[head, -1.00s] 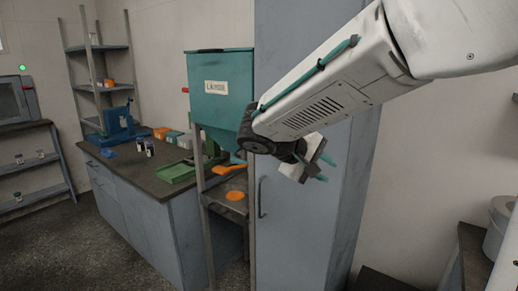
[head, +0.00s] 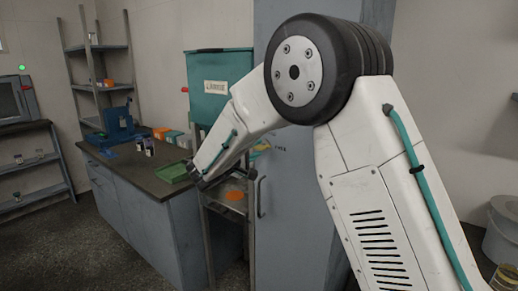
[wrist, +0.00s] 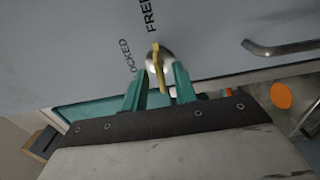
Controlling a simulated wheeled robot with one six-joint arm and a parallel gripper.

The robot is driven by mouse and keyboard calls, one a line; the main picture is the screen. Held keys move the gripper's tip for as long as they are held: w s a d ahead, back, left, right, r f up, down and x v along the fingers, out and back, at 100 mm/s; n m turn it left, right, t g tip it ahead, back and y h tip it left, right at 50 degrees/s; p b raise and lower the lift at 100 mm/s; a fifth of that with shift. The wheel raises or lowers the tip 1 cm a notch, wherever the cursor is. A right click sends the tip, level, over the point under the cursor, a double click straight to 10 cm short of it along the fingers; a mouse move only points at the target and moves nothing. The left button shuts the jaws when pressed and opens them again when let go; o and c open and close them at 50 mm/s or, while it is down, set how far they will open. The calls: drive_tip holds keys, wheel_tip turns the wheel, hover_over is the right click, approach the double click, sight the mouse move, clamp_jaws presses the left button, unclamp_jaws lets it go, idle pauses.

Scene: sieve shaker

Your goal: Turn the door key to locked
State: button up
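The door key (wrist: 158,68) is a thin yellow bar in a round silver lock (wrist: 165,62) on the grey-blue cabinet door (wrist: 80,45). In the wrist view, its far end points toward the word FREE (wrist: 149,16). The word LOCKED (wrist: 126,57), partly cut by a finger, lies left of the key. My gripper (wrist: 160,72) is open, its two teal fingers on either side of the key with gaps showing. Whether either finger touches the key I cannot tell. In the head view the cabinet (head: 295,215) stands behind my arm, which mostly hides the gripper.
A door handle (wrist: 285,47) sticks out beside the lock, also seen in the head view (head: 260,197). A teal hopper (head: 215,75) on a metal stand is left of the cabinet. A bench (head: 130,178) with a green tray (head: 172,172) lies further left.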

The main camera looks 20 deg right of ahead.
drive_tip(key=shift+x, duration=1.1)
clamp_jaws()
drive_tip(key=shift+n, duration=0.4)
drive_tip(key=n, duration=0.3)
drive_tip(key=shift+n, duration=0.4)
drive_tip(key=n, duration=1.3)
drive_tip(key=shift+n, duration=0.3)
